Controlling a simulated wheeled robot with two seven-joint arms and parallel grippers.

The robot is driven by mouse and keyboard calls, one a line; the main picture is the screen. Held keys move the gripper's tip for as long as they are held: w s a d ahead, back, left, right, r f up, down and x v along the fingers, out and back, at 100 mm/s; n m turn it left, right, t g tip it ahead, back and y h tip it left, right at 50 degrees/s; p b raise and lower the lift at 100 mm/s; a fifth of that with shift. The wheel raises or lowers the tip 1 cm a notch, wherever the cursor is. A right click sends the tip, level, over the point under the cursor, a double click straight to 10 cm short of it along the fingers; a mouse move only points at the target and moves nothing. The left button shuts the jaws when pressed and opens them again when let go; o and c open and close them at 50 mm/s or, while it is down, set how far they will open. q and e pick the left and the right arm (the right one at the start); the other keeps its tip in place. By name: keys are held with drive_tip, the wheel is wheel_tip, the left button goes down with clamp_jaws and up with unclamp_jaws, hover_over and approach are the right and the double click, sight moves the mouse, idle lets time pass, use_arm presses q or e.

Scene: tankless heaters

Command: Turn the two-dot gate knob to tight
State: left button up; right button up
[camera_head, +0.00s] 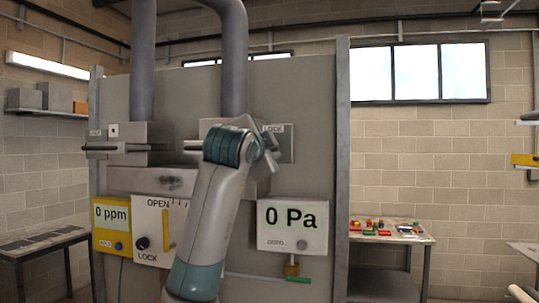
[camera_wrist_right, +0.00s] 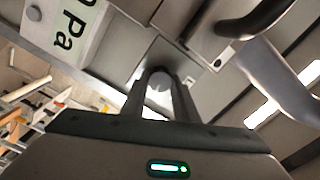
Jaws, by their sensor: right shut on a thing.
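A grey metal housing (camera_head: 140,180) with two upright pipes is mounted on a grey panel. My right arm reaches up in front of its right side and hides much of the right gate. My right gripper (camera_head: 270,150) is at a plate marked LOCK (camera_head: 285,143), right of the right pipe. In the right wrist view, my right gripper (camera_wrist_right: 160,95) is shut on a grey rounded knob (camera_wrist_right: 159,82) in front of the panel. The two-dot mark cannot be made out. The left gate handle (camera_head: 115,148) has a one-dot plate (camera_head: 114,130) above it. My left gripper is out of view.
Below the housing are a yellow 0 ppm meter (camera_head: 111,228), an OPEN/LOCK lever plate (camera_head: 160,231) and a 0 Pa gauge (camera_head: 292,225). A table (camera_head: 395,237) with small coloured items stands at right. A dark handle (camera_wrist_right: 250,20) is close by in the wrist view.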

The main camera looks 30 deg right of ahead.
drive_tip(key=shift+f+m, duration=0.15)
drive_tip(key=shift+m, duration=3.45)
drive_tip(key=o, duration=1.1)
drive_tip(key=shift+c, duration=0.2)
drive_tip(key=shift+s, duration=0.15)
